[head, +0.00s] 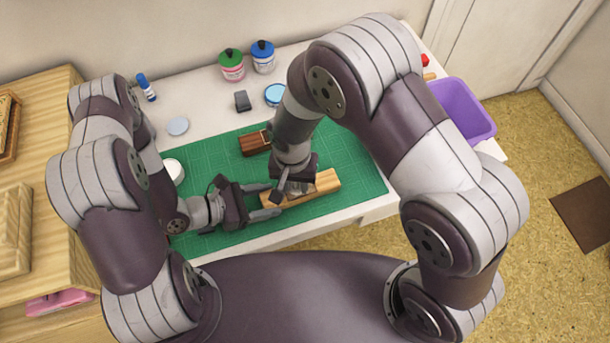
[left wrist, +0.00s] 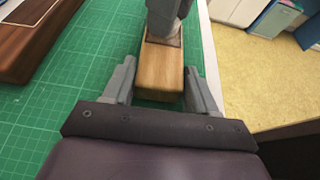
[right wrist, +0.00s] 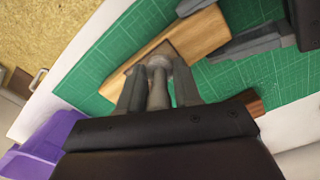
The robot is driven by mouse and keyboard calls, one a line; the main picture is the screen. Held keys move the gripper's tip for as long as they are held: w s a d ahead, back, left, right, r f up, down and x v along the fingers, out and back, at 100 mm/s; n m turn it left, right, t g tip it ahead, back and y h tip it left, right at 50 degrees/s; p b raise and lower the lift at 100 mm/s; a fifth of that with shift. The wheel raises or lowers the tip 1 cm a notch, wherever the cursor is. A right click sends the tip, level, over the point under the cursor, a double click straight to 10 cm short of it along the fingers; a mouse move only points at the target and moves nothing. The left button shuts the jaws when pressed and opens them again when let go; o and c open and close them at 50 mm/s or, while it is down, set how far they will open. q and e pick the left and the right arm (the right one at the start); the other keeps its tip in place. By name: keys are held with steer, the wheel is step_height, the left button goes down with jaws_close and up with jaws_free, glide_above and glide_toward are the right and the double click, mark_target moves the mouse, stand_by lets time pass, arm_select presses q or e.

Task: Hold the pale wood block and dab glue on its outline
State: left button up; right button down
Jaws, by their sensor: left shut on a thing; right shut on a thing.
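The pale wood block (head: 325,182) lies on the green cutting mat; it also shows in the left wrist view (left wrist: 160,78) and the right wrist view (right wrist: 135,70). A darker patch is on its top. My left gripper (head: 273,200) has its fingers on either side of the block's near-left end; in the left wrist view they flank it (left wrist: 162,88). My right gripper (right wrist: 155,88) points down over the block's middle, shut on a slim greyish tool (right wrist: 158,92). The tool's tip is at or just above the patch; contact cannot be told.
A dark wood block (head: 253,143) lies behind on the green mat (head: 350,155). Pink (head: 232,66) and blue-lidded (head: 263,57) jars, a glue stick (head: 146,87) and a dark grey item (head: 242,100) stand at the back. A purple bin (head: 465,110) is at right.

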steer(key=shift+s+a, duration=0.15)
steer(key=shift+a, duration=0.3)
steer(key=shift+w+d, duration=0.25)
steer(key=shift+d, duration=0.45)
steer(key=shift+w+d, duration=0.2)
steer(key=shift+d, duration=0.5)
steer(key=shift+w+d, duration=0.25)
steer(key=shift+d, duration=0.45)
steer(key=shift+s+a, duration=0.25)
steer(key=shift+a, duration=0.45)
steer(key=shift+s+a, duration=0.2)
steer(key=shift+a, duration=0.5)
steer(key=shift+s+a, duration=0.25)
steer(key=shift+a, duration=0.45)
steer(key=shift+r, duration=4)
arm_select(q)
steer(key=o, duration=1.2)
